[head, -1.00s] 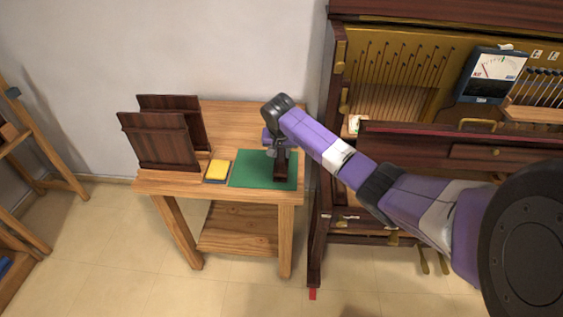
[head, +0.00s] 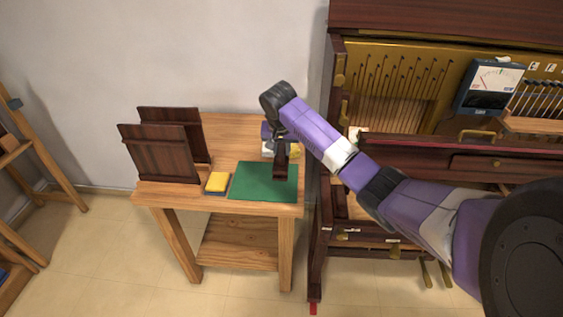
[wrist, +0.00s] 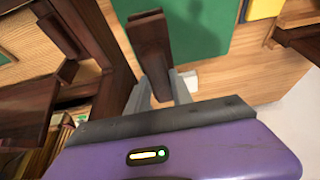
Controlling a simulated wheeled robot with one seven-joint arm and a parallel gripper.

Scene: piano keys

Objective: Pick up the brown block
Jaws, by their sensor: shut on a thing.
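The brown block (wrist: 150,45) is a dark, long wooden piece held between the two grey fingers of my gripper (wrist: 167,85) in the wrist view. In the head view the block (head: 280,165) shows below my gripper (head: 281,142), in front of the green mat (head: 255,190) on the small wooden table (head: 235,127). My gripper is shut on the block. The block appears raised above the mat, though the exact gap is hard to tell.
A yellow and blue sponge-like block (head: 217,182) lies left of the mat. Two dark wooden panels (head: 160,150) stand at the table's left. An open piano (head: 400,95) with a meter (head: 488,88) stands close on the right.

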